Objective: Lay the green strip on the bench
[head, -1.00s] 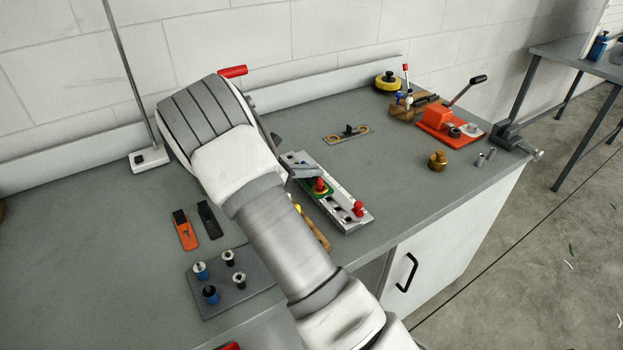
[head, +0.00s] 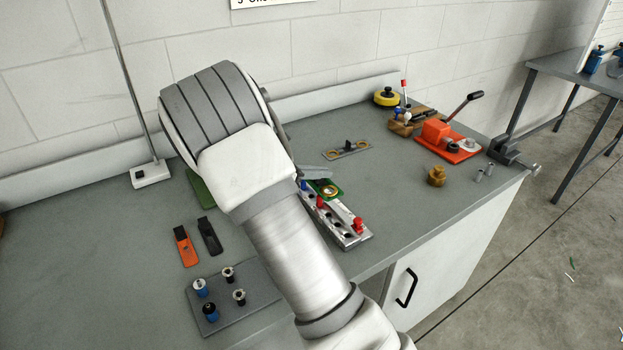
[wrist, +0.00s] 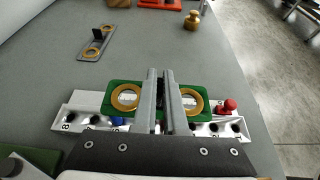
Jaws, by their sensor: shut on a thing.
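The green strip (wrist: 120,112) carries two brass-coloured rings. In the wrist view my gripper (wrist: 160,85) is shut on its middle, around a dark upright part, with a ring on each side. In the head view the strip's right end (head: 328,188) shows beside my gripper (head: 316,172), and my arm hides the rest. The strip appears above the numbered metal rack (head: 346,237), roughly along it; the gap is hard to judge. The rack also shows beneath it in the wrist view (wrist: 78,101). The grey bench (head: 270,138) extends around the rack.
A grey strip with brass rings (head: 347,150) lies behind the rack. Red plugs (head: 358,225) stand in the rack. A flat green piece (head: 203,190), orange and black holders (head: 185,246), and a plate with knobs (head: 232,300) are at left. The bench between the rack and brass weight (head: 436,177) is clear.

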